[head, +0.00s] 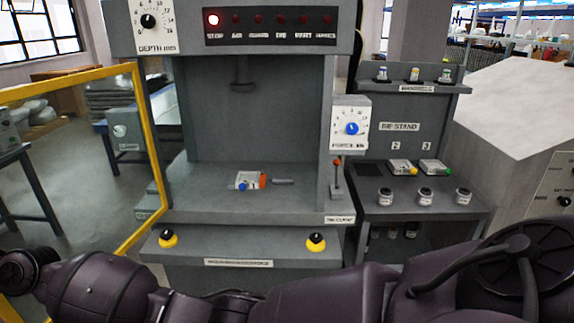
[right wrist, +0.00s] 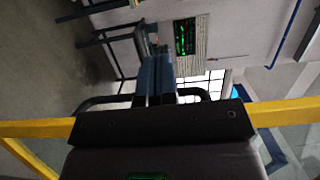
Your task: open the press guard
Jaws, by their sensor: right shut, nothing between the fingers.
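The press guard is a yellow frame (head: 147,125) at the left of the head view. It stands swung out to the left of the press (head: 250,210), and the press front is uncovered. My right arm reaches across the bottom of the head view to the left; its gripper is not visible there. In the right wrist view my right gripper (right wrist: 155,98) has its fingers together with nothing between them. The yellow guard bar (right wrist: 285,111) runs across behind the gripper body, which hides its middle. A dark curved bar shows beside the fingers; I cannot tell what it belongs to. My left gripper is not visible.
A small die with orange and blue parts (head: 247,181) lies on the press bed. The red STOP lamp (head: 213,19) is lit; the other lamps are dim. A die stand (head: 415,205) with jars is at the right. A table (head: 22,150) stands at far left.

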